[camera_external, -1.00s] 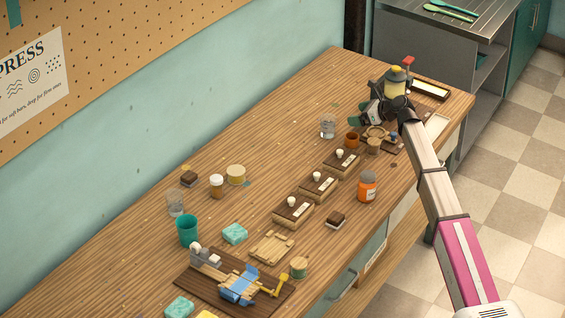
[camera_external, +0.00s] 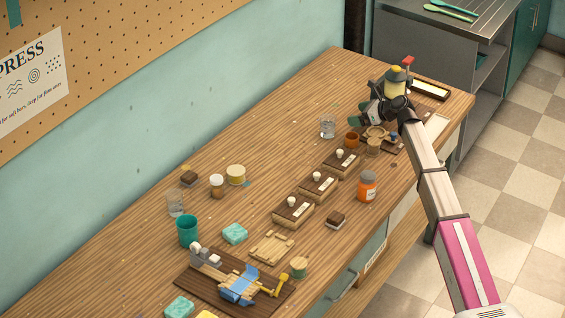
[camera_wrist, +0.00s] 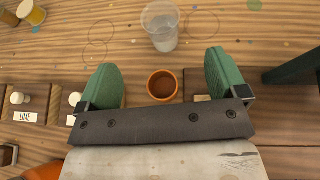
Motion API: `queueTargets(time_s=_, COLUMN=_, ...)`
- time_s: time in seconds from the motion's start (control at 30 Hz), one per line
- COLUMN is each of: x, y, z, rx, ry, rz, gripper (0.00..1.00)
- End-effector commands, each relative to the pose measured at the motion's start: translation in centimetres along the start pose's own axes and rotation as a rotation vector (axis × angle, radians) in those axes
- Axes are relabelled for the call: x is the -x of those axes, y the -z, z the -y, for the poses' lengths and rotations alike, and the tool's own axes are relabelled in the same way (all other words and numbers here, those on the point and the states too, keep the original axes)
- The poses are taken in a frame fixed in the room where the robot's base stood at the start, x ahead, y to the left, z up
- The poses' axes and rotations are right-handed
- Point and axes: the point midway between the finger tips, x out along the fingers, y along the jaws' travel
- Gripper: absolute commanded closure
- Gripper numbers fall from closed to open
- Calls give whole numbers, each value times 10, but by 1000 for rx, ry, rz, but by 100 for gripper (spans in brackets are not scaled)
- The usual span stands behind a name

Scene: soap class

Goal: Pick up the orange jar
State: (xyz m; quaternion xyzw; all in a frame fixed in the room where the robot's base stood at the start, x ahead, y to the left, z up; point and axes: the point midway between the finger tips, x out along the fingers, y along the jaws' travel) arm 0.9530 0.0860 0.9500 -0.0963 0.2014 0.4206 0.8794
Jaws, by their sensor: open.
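An orange jar (camera_external: 367,188) with a grey lid and a pale label stands upright near the table's front edge, right of the labelled blocks. A small open orange-brown pot (camera_external: 352,140) stands farther back. In the wrist view this pot (camera_wrist: 162,85) shows from above, between and below the two green fingers, with a dark inside. My gripper (camera_wrist: 164,75) is open and empty, its fingers wide apart. In the external view my gripper (camera_external: 362,112) hangs over the far part of the table, beyond the orange jar. An orange patch at the wrist view's lower left is cut off.
A clear glass (camera_wrist: 160,25) stands just beyond the pot; it also shows in the external view (camera_external: 328,128). Several labelled wooden blocks (camera_external: 318,184) stand in a row. The table's left back is mostly clear.

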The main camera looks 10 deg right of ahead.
Motion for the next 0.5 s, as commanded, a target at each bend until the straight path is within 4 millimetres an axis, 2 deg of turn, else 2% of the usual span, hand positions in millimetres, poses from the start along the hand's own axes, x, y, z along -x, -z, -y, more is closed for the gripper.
queueTargets(time_s=0.13, x=0, y=0, z=0, rx=0, ry=0, rz=0, gripper=9)
queueTargets(time_s=0.17, x=0, y=0, z=0, rx=0, ry=0, rz=0, gripper=17)
queueTargets(time_s=0.5, x=3, y=6, z=-5, rx=-2, ry=-19, rz=1, gripper=17)
